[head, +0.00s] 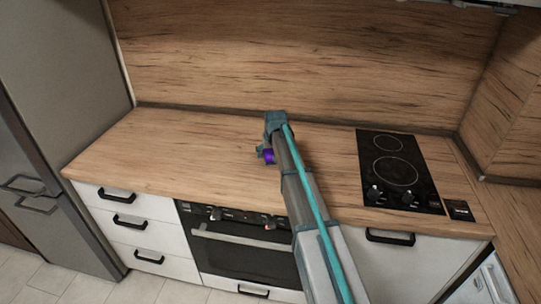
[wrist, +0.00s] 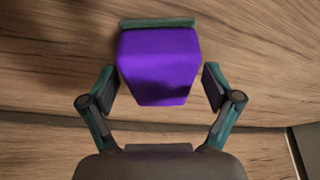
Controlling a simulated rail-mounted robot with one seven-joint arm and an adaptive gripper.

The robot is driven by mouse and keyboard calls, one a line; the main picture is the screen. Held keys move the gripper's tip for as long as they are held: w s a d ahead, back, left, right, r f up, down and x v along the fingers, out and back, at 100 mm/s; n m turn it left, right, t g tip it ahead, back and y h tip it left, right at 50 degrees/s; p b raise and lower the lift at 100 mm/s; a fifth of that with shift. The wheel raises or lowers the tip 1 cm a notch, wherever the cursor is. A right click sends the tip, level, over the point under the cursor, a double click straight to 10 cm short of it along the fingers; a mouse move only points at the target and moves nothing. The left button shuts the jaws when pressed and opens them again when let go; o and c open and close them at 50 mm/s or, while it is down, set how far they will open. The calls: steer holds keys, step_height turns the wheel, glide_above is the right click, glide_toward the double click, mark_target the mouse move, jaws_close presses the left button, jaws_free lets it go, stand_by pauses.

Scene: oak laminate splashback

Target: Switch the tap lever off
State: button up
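No tap, tap lever or sink shows in either view. My gripper (head: 262,150) is small in the head view, at the far end of my arm over the middle of the worktop. In the wrist view my gripper (wrist: 160,92) has its two fingers spread wide apart. A purple block (wrist: 157,65) with a teal strip at its top lies between the fingers in the picture, with gaps beside it. I cannot tell whether this block is part of my gripper. The purple also shows in the head view (head: 268,156).
The wooden worktop (head: 160,150) is clear on the left. A black hob (head: 398,172) is set into it on the right. An oven (head: 245,250) and drawers (head: 130,222) are below. A tall grey fridge (head: 60,110) stands left, and a wooden splashback (head: 300,60) rises behind.

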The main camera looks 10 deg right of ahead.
steer(key=c, duration=1)
steer(key=shift+r, duration=0.15)
